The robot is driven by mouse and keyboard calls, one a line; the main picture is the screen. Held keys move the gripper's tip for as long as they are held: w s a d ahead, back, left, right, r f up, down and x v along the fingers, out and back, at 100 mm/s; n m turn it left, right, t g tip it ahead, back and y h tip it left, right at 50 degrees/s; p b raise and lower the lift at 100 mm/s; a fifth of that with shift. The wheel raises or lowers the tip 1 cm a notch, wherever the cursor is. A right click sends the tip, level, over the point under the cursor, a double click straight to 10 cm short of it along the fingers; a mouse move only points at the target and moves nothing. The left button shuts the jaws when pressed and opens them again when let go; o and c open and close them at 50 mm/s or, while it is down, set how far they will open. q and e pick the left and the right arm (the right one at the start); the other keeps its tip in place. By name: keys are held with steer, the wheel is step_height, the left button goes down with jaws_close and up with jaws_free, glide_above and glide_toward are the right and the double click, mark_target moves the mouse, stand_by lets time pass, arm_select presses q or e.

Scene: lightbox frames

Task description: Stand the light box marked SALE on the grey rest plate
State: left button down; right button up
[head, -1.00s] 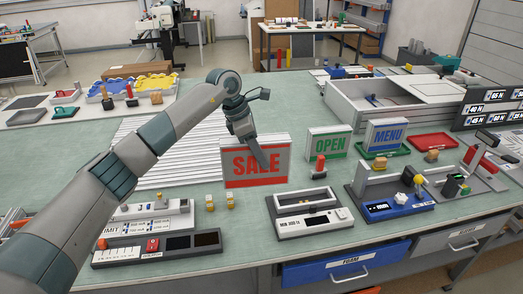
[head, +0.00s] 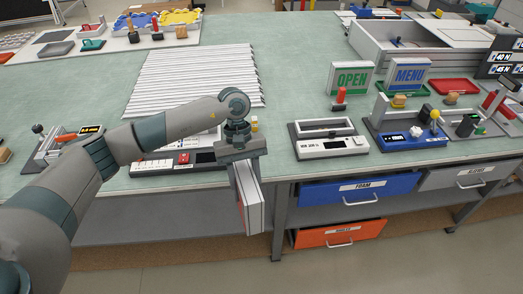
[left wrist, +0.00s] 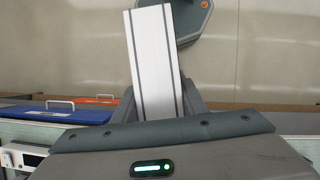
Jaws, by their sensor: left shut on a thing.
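The light box (head: 252,203) hangs from my left gripper (head: 243,162), in front of the table's front edge and over the floor. It is seen nearly edge-on, with a white edge and a red strip of its face; its lettering cannot be read now. In the left wrist view the box (left wrist: 153,60) shows as a white edge with dark lines, between the fingers of my left gripper (left wrist: 158,108). The gripper is shut on it. I cannot tell for sure which surface is the grey rest plate. My right gripper is not in view.
OPEN (head: 350,78) and MENU (head: 408,74) boxes stand at the right. A device with a dark slot (head: 326,140) sits near the front edge. White slats (head: 195,80) lie mid-table. Blue (head: 358,187) and orange (head: 338,233) drawers are below at the right.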

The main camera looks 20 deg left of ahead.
arm_select(q)
steer(key=s+a+f+m+y+b, duration=0.2)
steer(key=s+f+m+b, duration=0.4)
steer(key=s+f, duration=0.5)
steer(key=shift+a+f+b, duration=0.3)
steer(key=shift+f+b, duration=0.15)
steer(key=shift+b, duration=0.2)
steer(key=shift+d, duration=0.15)
